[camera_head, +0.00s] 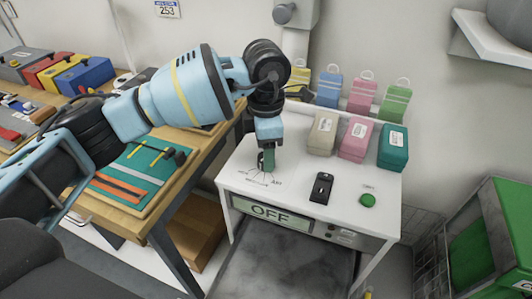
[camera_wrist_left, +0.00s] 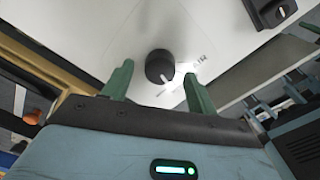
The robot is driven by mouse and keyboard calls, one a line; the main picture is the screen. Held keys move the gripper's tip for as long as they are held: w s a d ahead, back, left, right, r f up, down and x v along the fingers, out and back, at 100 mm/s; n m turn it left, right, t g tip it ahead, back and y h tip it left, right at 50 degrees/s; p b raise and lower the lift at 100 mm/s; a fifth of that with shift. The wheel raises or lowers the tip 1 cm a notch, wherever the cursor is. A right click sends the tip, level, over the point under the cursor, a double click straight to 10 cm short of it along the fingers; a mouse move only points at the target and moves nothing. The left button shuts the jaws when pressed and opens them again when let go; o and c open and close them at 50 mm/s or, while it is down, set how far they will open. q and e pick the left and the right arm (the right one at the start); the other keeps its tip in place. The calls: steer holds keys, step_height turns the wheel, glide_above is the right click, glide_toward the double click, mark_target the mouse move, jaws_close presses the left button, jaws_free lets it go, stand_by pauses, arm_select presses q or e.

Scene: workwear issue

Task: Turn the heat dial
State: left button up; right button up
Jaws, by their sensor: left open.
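The heat dial (camera_wrist_left: 160,66) is a round black knob with a white pointer mark, set in the white table top (camera_head: 300,178). In the left wrist view it lies between the two green fingers of my left gripper (camera_wrist_left: 157,74), with a visible gap on each side. In the head view my left gripper (camera_head: 267,160) points down over the printed dial scale at the left of the top, and its fingers hide most of the dial. A display (camera_head: 270,212) on the table's front reads OFF. My right gripper is not in view.
A black switch plate (camera_head: 321,188) and a green button (camera_head: 368,200) are right of the dial. Beige (camera_head: 322,134), pink (camera_head: 356,140) and teal (camera_head: 393,148) packs stand behind them. A wooden bench (camera_head: 200,150) with tools adjoins on the left. A green crate (camera_head: 495,240) is at right.

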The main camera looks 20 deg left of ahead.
arm_select(q)
step_height(320, 180, up, 6)
stand_by(0.4)
stand_by(0.3)
